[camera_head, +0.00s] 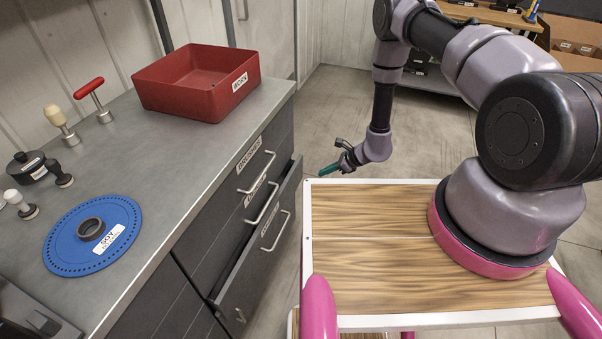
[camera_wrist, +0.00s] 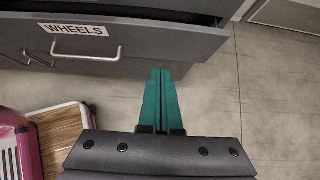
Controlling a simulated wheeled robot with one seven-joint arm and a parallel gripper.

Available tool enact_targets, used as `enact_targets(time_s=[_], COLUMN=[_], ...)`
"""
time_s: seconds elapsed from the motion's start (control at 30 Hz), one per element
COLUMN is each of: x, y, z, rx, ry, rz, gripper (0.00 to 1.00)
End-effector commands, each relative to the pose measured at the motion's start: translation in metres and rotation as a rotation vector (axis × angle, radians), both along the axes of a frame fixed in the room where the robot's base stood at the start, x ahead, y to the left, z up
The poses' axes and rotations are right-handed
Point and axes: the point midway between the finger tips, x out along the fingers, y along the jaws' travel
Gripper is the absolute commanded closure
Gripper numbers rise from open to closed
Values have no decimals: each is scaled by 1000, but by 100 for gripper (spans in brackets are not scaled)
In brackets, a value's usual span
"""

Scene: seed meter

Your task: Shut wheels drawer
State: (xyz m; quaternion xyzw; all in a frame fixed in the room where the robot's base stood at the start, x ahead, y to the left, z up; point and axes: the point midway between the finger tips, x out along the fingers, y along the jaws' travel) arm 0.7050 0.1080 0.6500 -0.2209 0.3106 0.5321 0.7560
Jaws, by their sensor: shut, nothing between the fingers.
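The wheels drawer (camera_head: 250,272) is the lowest visible drawer in the grey cabinet, and it stands partly pulled out. In the wrist view its dark front (camera_wrist: 160,44) carries a WHEELS label (camera_wrist: 74,27) and a pale bar handle (camera_wrist: 86,52). A dark gap shows above the front's top edge. My gripper (camera_head: 325,172) is to the right of the drawer in the head view, past the far edge of my wooden deck. In the wrist view its green fingers (camera_wrist: 161,74) are together and empty. They point at the right part of the drawer front; contact cannot be told.
Above the drawer are other handled drawers, one labelled BRUSHES (camera_head: 249,153). The metal worktop (camera_head: 160,165) holds a red WORN bin (camera_head: 190,102), a blue SOY disc (camera_head: 68,255) and several knobbed tools. Clear concrete floor (camera_wrist: 275,95) lies right of the cabinet.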

Motion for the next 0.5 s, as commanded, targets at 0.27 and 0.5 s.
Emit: enact_targets(time_s=[0.27, 0.5], x=[3, 16], y=[18, 53], z=[-25, -62], rx=[-2, -2], ry=[5, 4], rz=[-4, -4], gripper=[100, 100])
